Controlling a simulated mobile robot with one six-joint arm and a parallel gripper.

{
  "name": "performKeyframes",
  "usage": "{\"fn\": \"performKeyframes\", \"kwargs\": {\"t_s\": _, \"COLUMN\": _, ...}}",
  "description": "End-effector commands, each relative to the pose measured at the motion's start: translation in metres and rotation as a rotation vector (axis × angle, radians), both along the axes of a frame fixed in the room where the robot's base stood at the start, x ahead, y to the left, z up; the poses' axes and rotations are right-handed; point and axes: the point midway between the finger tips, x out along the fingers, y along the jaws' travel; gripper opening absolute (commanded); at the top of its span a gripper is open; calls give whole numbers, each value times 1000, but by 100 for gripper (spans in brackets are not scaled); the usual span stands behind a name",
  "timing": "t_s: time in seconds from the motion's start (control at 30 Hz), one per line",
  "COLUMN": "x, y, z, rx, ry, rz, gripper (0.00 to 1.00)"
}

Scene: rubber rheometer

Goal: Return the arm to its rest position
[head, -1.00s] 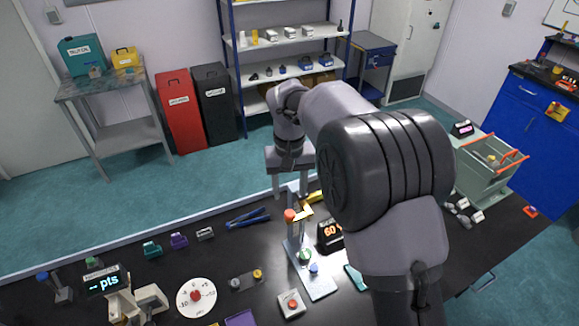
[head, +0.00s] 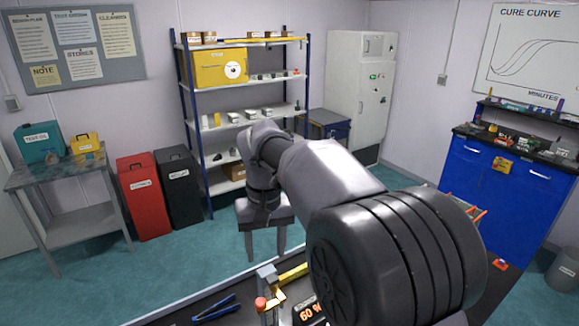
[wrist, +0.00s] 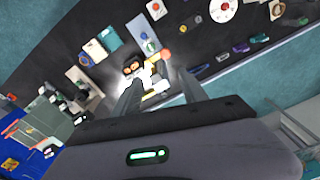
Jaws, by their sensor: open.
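My arm reaches out over the far edge of the dark bench (head: 190,305). My gripper (head: 265,254) hangs at its end, fingers pointing down and apart. In the wrist view my gripper (wrist: 151,72) is open, with nothing visibly held between its fingers. A small stand with a red knob (head: 261,303) and a yellow bar (head: 293,272) is on the bench below and nearer; the red knob also shows in the wrist view (wrist: 166,55). My arm hides part of the bench.
Beyond the bench is open teal floor (head: 190,255). Shelves (head: 250,130), red (head: 143,200) and black bins (head: 181,185), and a blue cabinet (head: 500,195) stand farther off.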

Motion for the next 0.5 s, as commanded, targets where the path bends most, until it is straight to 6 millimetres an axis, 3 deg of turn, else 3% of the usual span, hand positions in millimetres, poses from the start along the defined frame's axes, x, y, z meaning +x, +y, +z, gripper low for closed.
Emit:
{"fn": "performKeyframes", "kwargs": {"t_s": 0.03, "x": -14, "y": -27, "z": -22, "rx": 29, "ry": -32, "rz": -54, "gripper": 50}}
{"fn": "performKeyframes", "kwargs": {"t_s": 0.1, "x": -49, "y": -70, "z": -40, "rx": 85, "ry": -89, "rz": -160, "gripper": 50}}
{"fn": "performKeyframes", "kwargs": {"t_s": 0.17, "x": -86, "y": -105, "z": -63, "rx": 134, "ry": -143, "rz": -260, "gripper": 50}}
{"fn": "performKeyframes", "kwargs": {"t_s": 0.23, "x": -134, "y": -138, "z": -99, "rx": 190, "ry": -209, "rz": -375, "gripper": 50}}
{"fn": "performKeyframes", "kwargs": {"t_s": 0.33, "x": -194, "y": -169, "z": -159, "rx": 257, "ry": -296, "rz": -526, "gripper": 50}}
{"fn": "performKeyframes", "kwargs": {"t_s": 0.4, "x": -220, "y": -180, "z": -188, "rx": 287, "ry": -336, "rz": -595, "gripper": 50}}
{"fn": "performKeyframes", "kwargs": {"t_s": 0.5, "x": -241, "y": -187, "z": -216, "rx": 313, "ry": -373, "rz": -658, "gripper": 50}}
